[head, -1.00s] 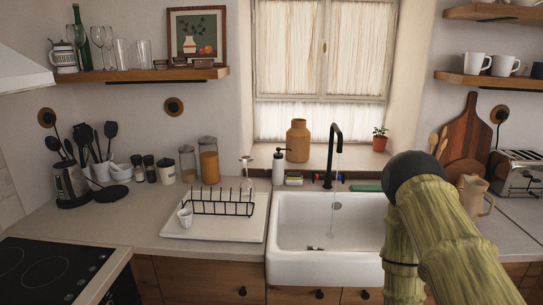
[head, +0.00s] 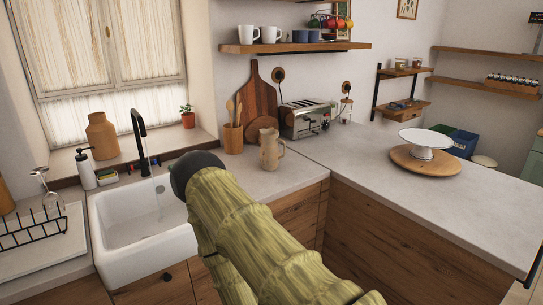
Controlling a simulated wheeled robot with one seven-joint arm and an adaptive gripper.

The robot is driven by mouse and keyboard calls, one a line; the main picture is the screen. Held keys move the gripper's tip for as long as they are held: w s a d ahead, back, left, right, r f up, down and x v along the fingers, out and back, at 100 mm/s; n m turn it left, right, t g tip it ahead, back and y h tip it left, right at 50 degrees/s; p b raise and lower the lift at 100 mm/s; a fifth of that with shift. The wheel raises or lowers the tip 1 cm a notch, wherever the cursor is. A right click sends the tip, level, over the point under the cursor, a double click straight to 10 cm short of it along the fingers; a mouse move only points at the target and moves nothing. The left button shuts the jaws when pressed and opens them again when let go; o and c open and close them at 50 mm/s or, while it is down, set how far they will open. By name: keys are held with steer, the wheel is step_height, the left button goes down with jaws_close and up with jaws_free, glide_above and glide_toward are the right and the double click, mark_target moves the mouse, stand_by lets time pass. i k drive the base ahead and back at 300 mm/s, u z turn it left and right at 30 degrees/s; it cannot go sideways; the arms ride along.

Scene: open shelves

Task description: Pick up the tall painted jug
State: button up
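A tan jug (head: 270,150) with a handle on its right side stands upright on the counter to the right of the sink, in front of the utensil pot. It is the only jug I see now; any painting on it is too small to make out. Its lower left is close to my arm in the picture, but its body shows. My arm, green and bamboo-like with a dark round joint, crosses the lower middle of the view. My gripper is outside the view.
A utensil pot (head: 233,138), cutting board (head: 258,100) and toaster (head: 303,120) stand behind the jug. The white sink (head: 150,242) is to the left. A cake stand (head: 425,141) sits on the right counter (head: 350,170), which has bare room. A mug shelf (head: 300,47) hangs above.

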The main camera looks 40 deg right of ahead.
mark_target(270, 156)
steer(key=u, duration=0.2)
steer(key=k, duration=0.25)
steer(key=z, duration=1.3)
steer(key=i, duration=1.5)
steer(key=u, duration=0.25)
